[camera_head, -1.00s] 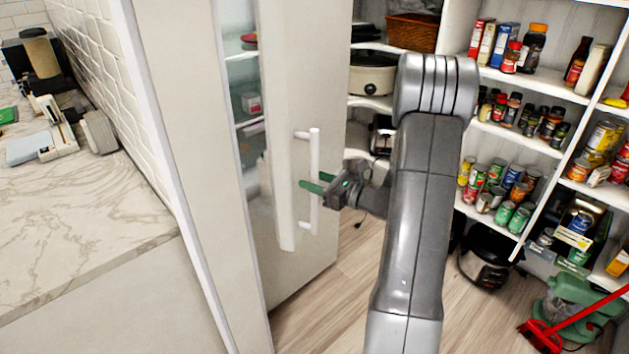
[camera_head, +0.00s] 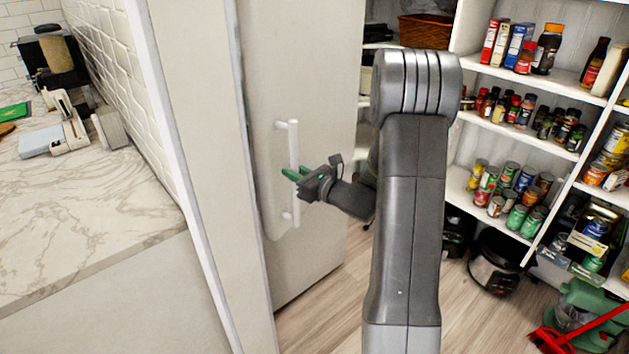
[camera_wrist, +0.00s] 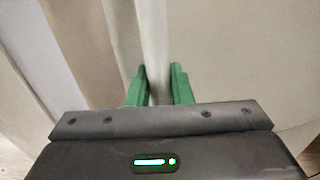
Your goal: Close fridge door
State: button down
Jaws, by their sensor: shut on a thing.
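The fridge door (camera_head: 318,120) is a tall white panel in the head view. It stands in line with the pale wall edge beside it, and no fridge inside shows. Its white vertical bar handle (camera_head: 293,150) is near the door's left edge. My gripper (camera_head: 293,174) is at the lower half of the handle, its green fingers pointing left. In the wrist view, the green fingers of my gripper (camera_wrist: 160,88) are on both sides of the handle (camera_wrist: 154,45), shut on it. Whether the door touches its frame all along cannot be told.
A marble counter (camera_head: 90,215) lies on the left behind a pale wall end (camera_head: 195,130). Pantry shelves with cans (camera_head: 510,190) and jars stand at the right. A black cooker (camera_head: 495,265) and a red broom (camera_head: 590,325) are on the floor. Wooden floor is bare below the door.

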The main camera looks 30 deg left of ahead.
jog(key=s+b+x, duration=0.2)
jog(key=x, duration=1.6)
jog(key=shift+a+r, duration=0.15)
jog(key=shift+a, duration=0.35)
jog(key=shift+a+r, duration=0.1)
jog(key=c, duration=1.7)
grip_release()
jog(key=o, duration=0.4)
jog(key=shift+a+f, duration=0.25)
jog(key=shift+a, duration=0.1)
jog(key=shift+c, duration=0.2)
jog(key=shift+d, duration=0.15)
jog(key=shift+d, duration=0.1)
